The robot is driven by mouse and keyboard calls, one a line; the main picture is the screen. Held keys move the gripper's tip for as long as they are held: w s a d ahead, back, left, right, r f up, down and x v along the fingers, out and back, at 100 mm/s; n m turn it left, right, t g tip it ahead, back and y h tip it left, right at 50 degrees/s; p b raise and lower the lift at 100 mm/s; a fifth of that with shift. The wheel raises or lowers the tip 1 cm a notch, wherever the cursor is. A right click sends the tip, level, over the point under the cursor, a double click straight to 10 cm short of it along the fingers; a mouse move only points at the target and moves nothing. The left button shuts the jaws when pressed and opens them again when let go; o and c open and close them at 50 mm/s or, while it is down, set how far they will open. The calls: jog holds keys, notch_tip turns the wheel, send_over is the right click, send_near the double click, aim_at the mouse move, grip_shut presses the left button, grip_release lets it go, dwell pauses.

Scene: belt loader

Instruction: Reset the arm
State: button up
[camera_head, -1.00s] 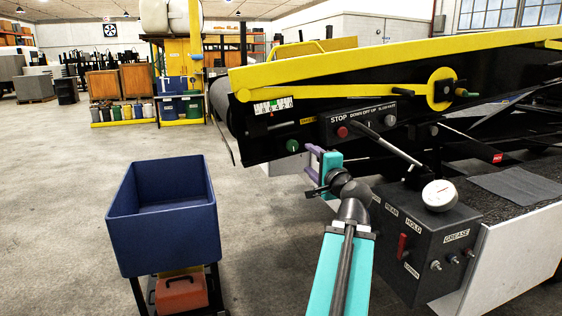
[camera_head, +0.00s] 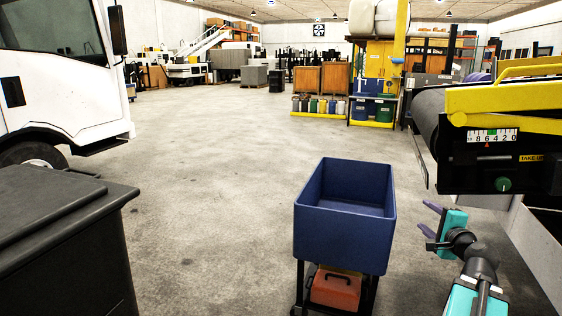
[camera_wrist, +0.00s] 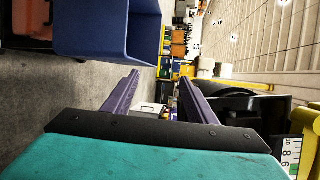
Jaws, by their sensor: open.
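My gripper (camera_head: 432,221) is at the lower right of the head view, at the end of my teal arm. Its two purple fingers are apart with nothing between them. In the wrist view the fingers of my gripper (camera_wrist: 157,97) point away over a teal and black palm. The gripper is to the right of the blue bin and in front of the belt loader (camera_head: 500,165), apart from both as far as I can tell.
A blue bin (camera_head: 345,230) stands on a dark cart with an orange toolbox (camera_head: 336,288) below. A dark lidded container (camera_head: 60,240) fills the lower left. A white truck (camera_head: 65,75) is behind it. The floor (camera_head: 220,190) in the middle is clear.

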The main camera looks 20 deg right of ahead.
jog(key=w+a+f+n+g+y+p, duration=0.25)
jog(key=w+a+f, duration=0.25)
jog(key=a+f, duration=0.55)
jog(key=w+a+f+n+g+y+p, duration=0.15)
jog(key=w+a+f+y, duration=0.35)
jog(key=a+f, duration=0.55)
jog(key=s+a+f+n+g+y+p, duration=0.1)
jog(key=s+a+f+n+g+p, duration=0.15)
jog(key=a+f, duration=0.7)
jog(key=s+a+f+n+g+y+p, duration=0.1)
jog(key=s+a+f+n+g, duration=0.15)
jog(key=a+f, duration=0.65)
jog(key=s+a+f+n+g+p, duration=0.1)
jog(key=s+a+f+n+g, duration=0.3)
jog(key=s+a, duration=0.45)
jog(key=s+a+f+n+g+p, duration=0.2)
jog(key=s+a+f+n+g, duration=0.1)
jog(key=s+a+f, duration=0.55)
jog(key=s+d+n+g+h, duration=0.2)
jog(key=s+d+n, duration=0.1)
jog(key=s, duration=0.5)
jog(key=s+d+f+n+g+h, duration=0.1)
jog(key=s+d+n+g+h, duration=0.1)
jog(key=s, duration=0.5)
jog(key=shift+s+d+n+g+h, duration=0.45)
jog(key=shift+d+n, duration=0.45)
jog(key=shift+d, duration=0.3)
